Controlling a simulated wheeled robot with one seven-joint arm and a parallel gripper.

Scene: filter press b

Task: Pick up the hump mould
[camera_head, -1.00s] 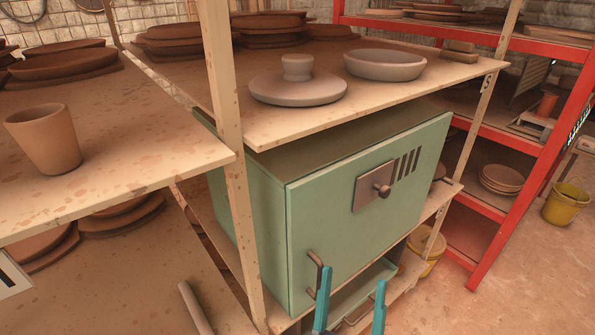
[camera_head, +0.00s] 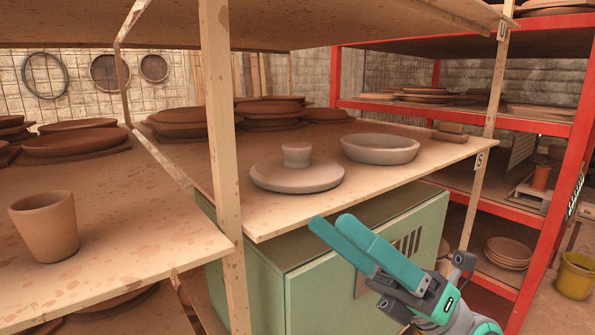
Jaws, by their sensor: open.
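The hump mould (camera_head: 297,173) is a grey, low round dome with a knob on top. It sits upright near the front edge of the middle wooden shelf (camera_head: 268,217). My gripper (camera_head: 330,226), with teal fingers, is in front of the shelf edge, to the right of and nearer than the mould. It is open and empty, its fingers pointing up and left towards the mould without touching it.
A grey shallow bowl (camera_head: 380,149) stands right of the mould. Stacked brown plates (camera_head: 270,113) lie behind. A wooden post (camera_head: 222,160) rises to the left, with a clay cup (camera_head: 45,226) beyond it. A green cabinet (camera_head: 300,285) is below, and another shelf is overhead.

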